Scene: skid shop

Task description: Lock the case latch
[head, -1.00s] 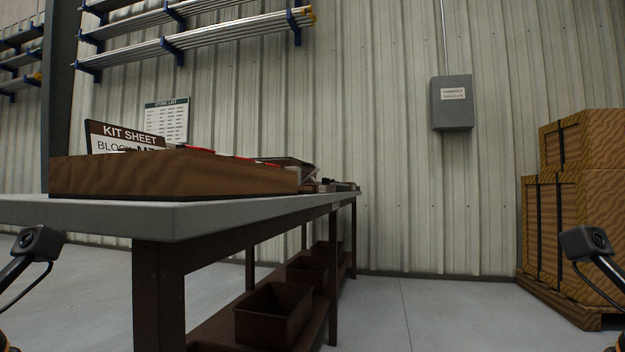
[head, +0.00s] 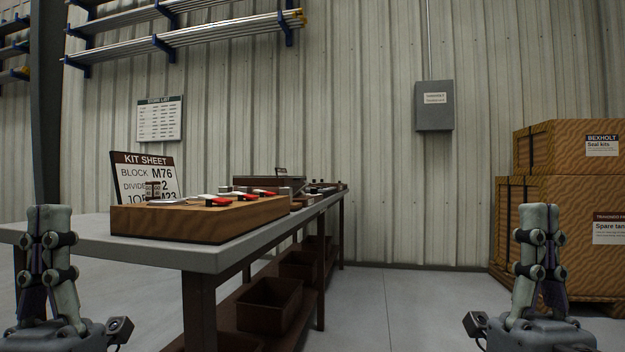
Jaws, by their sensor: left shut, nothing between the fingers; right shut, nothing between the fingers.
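A dark brown case (head: 268,182) stands on the workbench behind the wooden tray; it is small and partly hidden. A small upright piece shows above it, but I cannot make out a latch or tell its state. My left gripper (head: 50,212) points up at the left, in front of the bench, shut and empty. My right gripper (head: 541,212) points up at the right, in front of the crates, shut and empty. Both are well apart from the case.
The workbench (head: 203,262) runs away from me along the left, with brown bins (head: 270,304) on its lower shelf. A wooden tray (head: 200,222) with red-handled items and a kit sheet (head: 146,178) are on top. Crates (head: 565,215) stand right. The middle floor is clear.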

